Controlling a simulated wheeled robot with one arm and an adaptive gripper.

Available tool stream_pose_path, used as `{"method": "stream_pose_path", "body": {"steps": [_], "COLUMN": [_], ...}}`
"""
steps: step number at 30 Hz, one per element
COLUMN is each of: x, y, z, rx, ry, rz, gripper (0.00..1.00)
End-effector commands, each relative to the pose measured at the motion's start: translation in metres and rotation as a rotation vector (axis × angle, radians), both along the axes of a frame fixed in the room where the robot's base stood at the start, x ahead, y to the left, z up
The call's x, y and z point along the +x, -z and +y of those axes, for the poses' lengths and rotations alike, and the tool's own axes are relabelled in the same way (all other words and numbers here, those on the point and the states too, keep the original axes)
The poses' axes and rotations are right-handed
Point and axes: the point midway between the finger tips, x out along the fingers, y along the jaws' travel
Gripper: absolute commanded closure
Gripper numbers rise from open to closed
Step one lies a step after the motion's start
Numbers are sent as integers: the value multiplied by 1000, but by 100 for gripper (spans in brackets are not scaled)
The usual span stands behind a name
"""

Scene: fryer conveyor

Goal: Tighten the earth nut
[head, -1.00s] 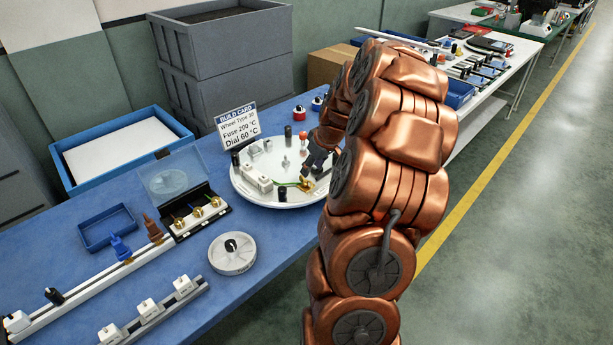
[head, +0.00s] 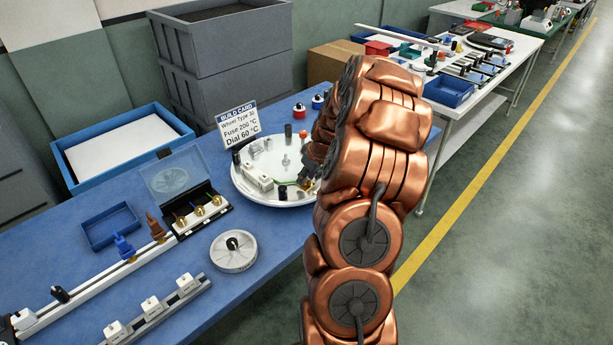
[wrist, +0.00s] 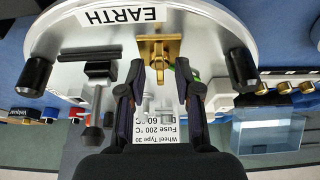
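The round white base plate (head: 262,197) stands on the blue bench. The EARTH label (wrist: 122,16) is on its rim in the wrist view. Close to it is the brass earth terminal (wrist: 159,48), a bracket with a brass post or nut low in its middle. A green wire (wrist: 185,68) runs beside it. My gripper (wrist: 160,72) is open, its dark fingertips apart on either side of the brass post. Whether they touch it cannot be told. In the head view my gripper (head: 311,176) is at the plate's right edge, and my arm partly hides that area.
Black posts (wrist: 34,75) and (wrist: 241,70) stand on either side of the terminal. A build card (head: 238,125) stands behind the plate. A clear-lidded box (head: 203,214) and a grey dial wheel (head: 233,250) lie to the left. Grey crates (head: 230,50) stand behind.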

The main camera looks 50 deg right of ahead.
Motion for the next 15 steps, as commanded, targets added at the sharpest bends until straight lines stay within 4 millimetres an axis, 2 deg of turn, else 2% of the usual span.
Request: {"method": "stream_pose_path", "body": {"steps": [1, 8, 15], "x": [0, 0, 0], "y": [0, 0, 0], "z": [0, 0, 1], "rx": [0, 0, 0], "ry": [0, 0, 2], "rz": [0, 0, 0], "gripper": [75, 99, 100]}}
